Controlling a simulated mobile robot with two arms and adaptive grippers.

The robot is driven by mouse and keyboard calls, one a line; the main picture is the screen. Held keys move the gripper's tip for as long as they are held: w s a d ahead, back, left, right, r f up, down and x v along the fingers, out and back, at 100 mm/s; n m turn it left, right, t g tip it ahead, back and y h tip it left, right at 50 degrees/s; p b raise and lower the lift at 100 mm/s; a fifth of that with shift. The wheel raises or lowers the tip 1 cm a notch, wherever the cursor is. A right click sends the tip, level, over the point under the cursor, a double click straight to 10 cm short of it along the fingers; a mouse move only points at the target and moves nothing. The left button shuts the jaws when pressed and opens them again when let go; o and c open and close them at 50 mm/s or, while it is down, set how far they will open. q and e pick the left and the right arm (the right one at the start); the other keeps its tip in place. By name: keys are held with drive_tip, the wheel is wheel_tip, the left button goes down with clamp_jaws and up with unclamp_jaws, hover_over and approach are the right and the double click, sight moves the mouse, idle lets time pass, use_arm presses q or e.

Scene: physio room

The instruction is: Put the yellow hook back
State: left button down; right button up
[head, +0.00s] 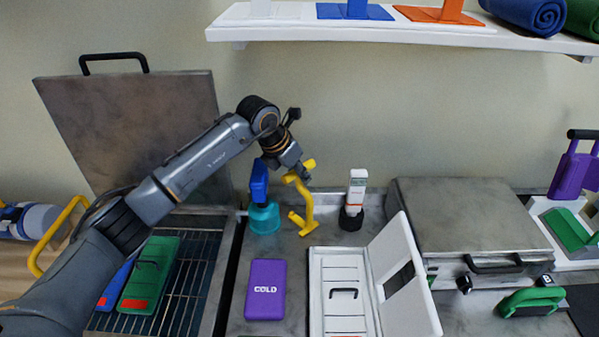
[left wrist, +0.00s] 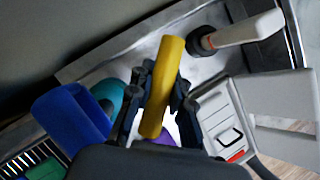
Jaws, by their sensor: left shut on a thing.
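The yellow hook (head: 303,203) is in the grasp of my left gripper (head: 301,174), above the grey counter between the blue-and-teal item and the white tube. Its lower end hangs close to the counter; I cannot tell if it touches. In the left wrist view the yellow hook (left wrist: 161,85) shows as a thick bar between the two dark fingers of my left gripper (left wrist: 162,98), which are shut on it. The rest of the hook is hidden there. My right gripper is not in view.
A blue-topped teal item (head: 264,217) and a white tube (head: 354,192) in a black holder flank the hook. In front lie a purple COLD pack (head: 265,290) and an open white case (head: 318,262). A white shelf (head: 300,34) is above; a closed metal unit (head: 470,222) stands right.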

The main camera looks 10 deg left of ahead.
use_arm(q)
drive_tip(key=c, duration=1.2)
unclamp_jaws()
drive_tip(key=shift+f, duration=0.1)
drive_tip(key=shift+r, duration=0.25)
drive_tip(key=shift+a+r, duration=0.15)
drive_tip(key=shift+r, duration=0.1)
drive_tip(key=b+v, duration=0.2)
drive_tip(key=v, duration=0.4)
drive_tip(key=shift+s+r, duration=0.15)
drive_tip(key=shift+s, duration=0.05)
drive_tip(key=shift+a+r, duration=0.1)
drive_tip(key=shift+r, duration=0.1)
